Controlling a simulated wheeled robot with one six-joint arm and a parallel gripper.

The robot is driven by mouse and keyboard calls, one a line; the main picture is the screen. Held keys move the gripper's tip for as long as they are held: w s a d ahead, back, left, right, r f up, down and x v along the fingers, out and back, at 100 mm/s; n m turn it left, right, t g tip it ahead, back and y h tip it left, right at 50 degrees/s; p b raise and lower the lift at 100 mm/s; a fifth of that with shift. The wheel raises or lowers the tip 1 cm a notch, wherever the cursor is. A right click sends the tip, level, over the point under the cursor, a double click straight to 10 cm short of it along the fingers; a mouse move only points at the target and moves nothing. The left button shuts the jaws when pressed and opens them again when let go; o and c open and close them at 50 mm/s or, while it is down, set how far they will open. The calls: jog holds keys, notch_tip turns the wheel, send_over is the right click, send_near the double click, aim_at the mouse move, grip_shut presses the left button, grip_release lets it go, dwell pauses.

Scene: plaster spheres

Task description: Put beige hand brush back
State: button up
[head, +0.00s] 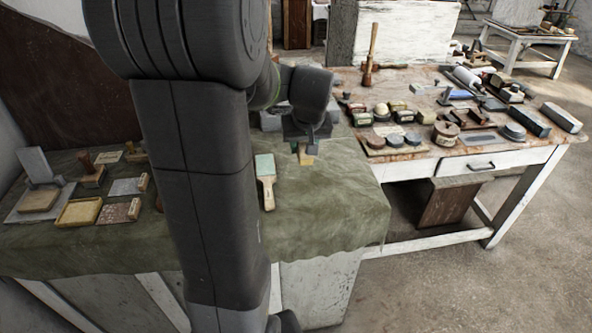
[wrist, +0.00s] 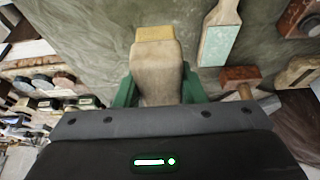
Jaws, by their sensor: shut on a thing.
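The beige hand brush (wrist: 157,72) is in my gripper (wrist: 160,88), with its yellowish end (wrist: 155,33) pointing away from the wrist. In the wrist view the green fingers press on both its sides. In the head view my gripper (head: 307,138) is over the right part of the green cloth, and only a small yellowish piece of the brush (head: 306,159) shows below the fingers. The rest is hidden by the gripper. I cannot tell whether the brush touches the cloth.
A brush with a teal end (head: 265,166) lies just left of my gripper on the green cloth (head: 330,205). Trays and blocks (head: 78,212) stand on the left, partly behind my arm. A crowded workbench (head: 420,163) adjoins on the right. The cloth's front right is clear.

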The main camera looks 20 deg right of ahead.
aim_at(302, 180)
notch_tip(302, 180, down, 10)
jog(key=shift+s+r, duration=0.15)
jog(key=shift+r, duration=0.05)
jog(key=shift+f, duration=0.1)
jog(key=shift+f, duration=0.15)
jog(key=o, duration=0.9)
jog(key=shift+r, duration=0.55)
jog(key=v, duration=1.1)
jog(key=shift+s+r, duration=0.15)
jog(key=shift+r, duration=0.05)
